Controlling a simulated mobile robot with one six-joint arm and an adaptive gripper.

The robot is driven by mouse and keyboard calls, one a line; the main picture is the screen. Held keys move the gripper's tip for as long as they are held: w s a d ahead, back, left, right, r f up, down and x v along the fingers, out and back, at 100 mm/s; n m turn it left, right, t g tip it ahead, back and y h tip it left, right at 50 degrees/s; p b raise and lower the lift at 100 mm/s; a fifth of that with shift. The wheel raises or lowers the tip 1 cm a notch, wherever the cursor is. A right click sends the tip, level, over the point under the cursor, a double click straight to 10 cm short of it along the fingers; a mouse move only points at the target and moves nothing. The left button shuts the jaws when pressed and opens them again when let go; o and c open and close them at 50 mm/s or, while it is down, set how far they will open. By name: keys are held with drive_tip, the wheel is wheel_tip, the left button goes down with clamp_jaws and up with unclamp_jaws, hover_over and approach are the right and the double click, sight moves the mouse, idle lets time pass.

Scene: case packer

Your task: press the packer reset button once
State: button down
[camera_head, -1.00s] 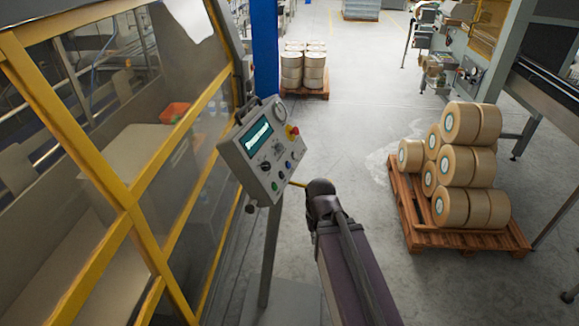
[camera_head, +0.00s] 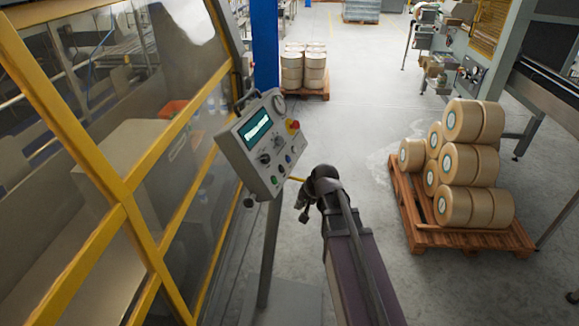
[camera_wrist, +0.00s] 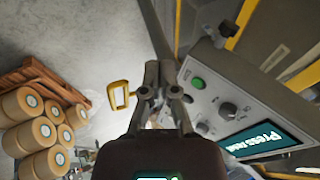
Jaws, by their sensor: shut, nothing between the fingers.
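The grey control panel (camera_head: 240,152) stands on a post left of my arm in the head view. It has a lit teal screen, knobs, small round buttons and a red stop button (camera_head: 293,126). A green button (camera_head: 274,180) sits near its lower edge; the green button (camera_wrist: 197,83) also shows in the wrist view. I cannot read which button is the reset. My gripper (camera_head: 302,212) is shut and empty, just right of and below the panel's lower corner. In the wrist view my gripper (camera_wrist: 160,68) appears beside the panel's edge, with no clear contact.
A yellow loop-shaped part (camera_wrist: 120,95) is close to my gripper. A yellow-framed guard (camera_head: 135,225) stands left of the panel. A pallet (camera_head: 470,238) of stacked rolls is on the right. Open floor (camera_head: 350,120) lies between.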

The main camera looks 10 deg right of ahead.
drive_tip(key=w+d+m+t+y+b, duration=0.2)
drive_tip(key=w+m+t+b, duration=0.35)
drive_tip(key=w, duration=0.95)
drive_tip(key=m+t+h+b, duration=0.1)
drive_tip(key=m+t+b, duration=0.45)
drive_tip(key=m, duration=0.35)
approach(289, 159)
drive_tip(key=w+d+r, duration=0.4)
drive_tip(key=d, duration=0.2)
drive_tip(key=shift+d+r+h, duration=0.1)
drive_tip(key=shift+d+h, duration=0.15)
drive_tip(key=shift+h, duration=0.05)
drive_tip(key=shift+a, duration=0.1)
drive_tip(key=w+a+f+b, duration=0.3)
drive_tip(key=a+f+b, duration=0.1)
drive_tip(key=a, duration=0.2)
drive_tip(key=shift+w+a+f, duration=0.25)
drive_tip(key=shift+w, duration=0.15)
drive_tip(key=shift+w+a+f+b, duration=0.3)
drive_tip(key=shift+a+f+b, duration=0.1)
drive_tip(key=shift+a+b, duration=0.2)
idle(0.8)
drive_tip(key=shift+d+r, duration=0.1)
drive_tip(key=shift+s+d+r+p, duration=0.3)
drive_tip(key=shift+d+p, duration=0.1)
drive_tip(key=shift+d, duration=0.1)
